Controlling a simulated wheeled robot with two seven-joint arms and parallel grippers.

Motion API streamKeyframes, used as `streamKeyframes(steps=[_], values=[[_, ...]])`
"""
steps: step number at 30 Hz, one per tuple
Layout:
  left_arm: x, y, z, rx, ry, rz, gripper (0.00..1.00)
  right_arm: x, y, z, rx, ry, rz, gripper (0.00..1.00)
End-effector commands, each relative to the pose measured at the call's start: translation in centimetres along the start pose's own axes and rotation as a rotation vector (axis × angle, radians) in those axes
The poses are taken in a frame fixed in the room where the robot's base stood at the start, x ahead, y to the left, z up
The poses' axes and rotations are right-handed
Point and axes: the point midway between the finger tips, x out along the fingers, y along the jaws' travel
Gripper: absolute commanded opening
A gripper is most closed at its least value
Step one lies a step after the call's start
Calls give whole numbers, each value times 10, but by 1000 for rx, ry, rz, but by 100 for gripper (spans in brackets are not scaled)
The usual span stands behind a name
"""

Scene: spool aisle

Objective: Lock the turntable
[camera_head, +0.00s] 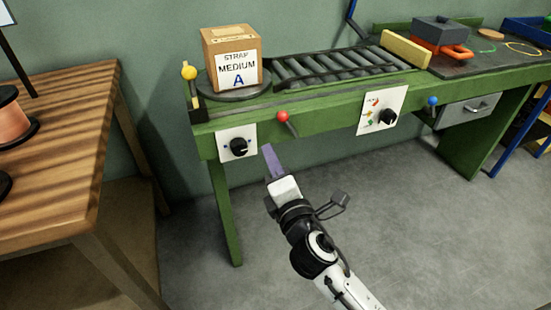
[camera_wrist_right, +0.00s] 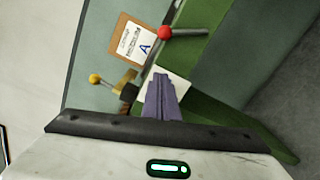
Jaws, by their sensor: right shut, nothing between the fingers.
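The dark round turntable (camera_head: 238,97) lies at the left end of the green bench and carries a cardboard box (camera_head: 218,50) labelled "STRAP MEDIUM A". A yellow-knobbed lever (camera_head: 189,73) stands upright at its left; the yellow knob (camera_wrist_right: 94,79) also shows in the wrist view. A white panel with a black dial (camera_head: 238,147) is on the bench front below. A red-knobbed lever (camera_head: 283,117) sticks out to its right. My right gripper (camera_head: 268,152), with purple fingers, is shut and empty in front of the bench, just right of the dial panel. In the wrist view its fingers (camera_wrist_right: 160,82) partly cover the white panel.
Rollers (camera_head: 335,66) run right from the turntable to a yellow block (camera_head: 405,48). A second dial panel (camera_head: 383,110) and a blue-knobbed lever (camera_head: 432,102) are on the bench front. A wooden table (camera_head: 70,130) with a spool stands left. The floor before the bench is clear.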

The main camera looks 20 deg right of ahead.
Motion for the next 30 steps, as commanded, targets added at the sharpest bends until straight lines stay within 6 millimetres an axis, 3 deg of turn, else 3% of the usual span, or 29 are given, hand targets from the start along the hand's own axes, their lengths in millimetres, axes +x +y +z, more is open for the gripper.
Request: streamKeyframes(steps=[3, 9, 16, 30], values=[[2, 0, 2, 0, 0, 0, 0, 29, 0, 0, -1, -2, 2, 0], [2, 0, 2, -3, 0, 0, 0, 65, 1, 7, -4, -3, 0, 0], [-2, 0, -1, 2, -3, -1, 0, 69, 1, 34, -3, -1, 0, 0], [0, -1, 1, 5, -6, -3, 0, 70, 0, 39, 1, 0, 0, 0]])
